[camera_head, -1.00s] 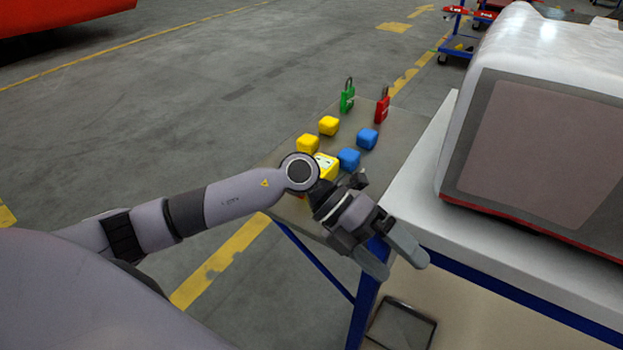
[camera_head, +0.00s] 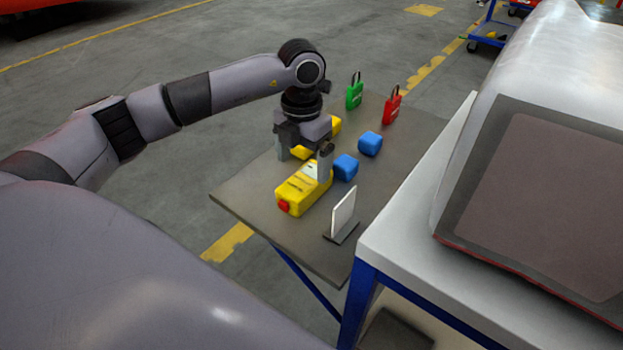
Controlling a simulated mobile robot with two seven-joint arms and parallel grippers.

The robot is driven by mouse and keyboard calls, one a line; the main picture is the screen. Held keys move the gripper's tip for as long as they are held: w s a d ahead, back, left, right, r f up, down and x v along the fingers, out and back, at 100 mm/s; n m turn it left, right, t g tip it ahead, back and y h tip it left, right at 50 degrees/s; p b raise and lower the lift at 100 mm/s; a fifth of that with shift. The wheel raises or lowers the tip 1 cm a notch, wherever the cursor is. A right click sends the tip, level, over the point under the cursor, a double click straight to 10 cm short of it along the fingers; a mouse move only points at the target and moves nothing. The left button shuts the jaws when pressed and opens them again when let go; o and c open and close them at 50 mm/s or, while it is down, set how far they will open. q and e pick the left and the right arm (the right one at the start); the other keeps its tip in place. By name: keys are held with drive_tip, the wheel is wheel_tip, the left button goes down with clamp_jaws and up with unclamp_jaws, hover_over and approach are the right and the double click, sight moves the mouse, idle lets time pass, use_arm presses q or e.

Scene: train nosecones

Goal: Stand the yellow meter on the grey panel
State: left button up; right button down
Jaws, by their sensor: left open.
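My left gripper (camera_head: 304,164) points down over the meter's far end and is open. One finger shows in front of the meter's right side, the other beyond it to the left. I cannot tell whether they touch it. The gripper hides part of the far end. I cannot tell for sure which surface is the grey panel. My right gripper is out of view.
A white upright plate on a dark base (camera_head: 342,228) stands near the front edge. Two blue cubes (camera_head: 370,143), partly hidden yellow cubes (camera_head: 300,153), a green padlock (camera_head: 354,95) and a red padlock (camera_head: 391,107) are behind. A white bench (camera_head: 410,225) carries a large nosecone (camera_head: 540,190) at right.

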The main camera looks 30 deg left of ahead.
sight(305, 179)
use_arm(q)
drive_tip(key=f, duration=0.6)
drive_tip(key=shift+s+d+p, duration=0.15)
drive_tip(key=shift+d+p, duration=0.1)
drive_tip(key=shift+p, duration=0.1)
drive_tip(key=c, duration=1.5)
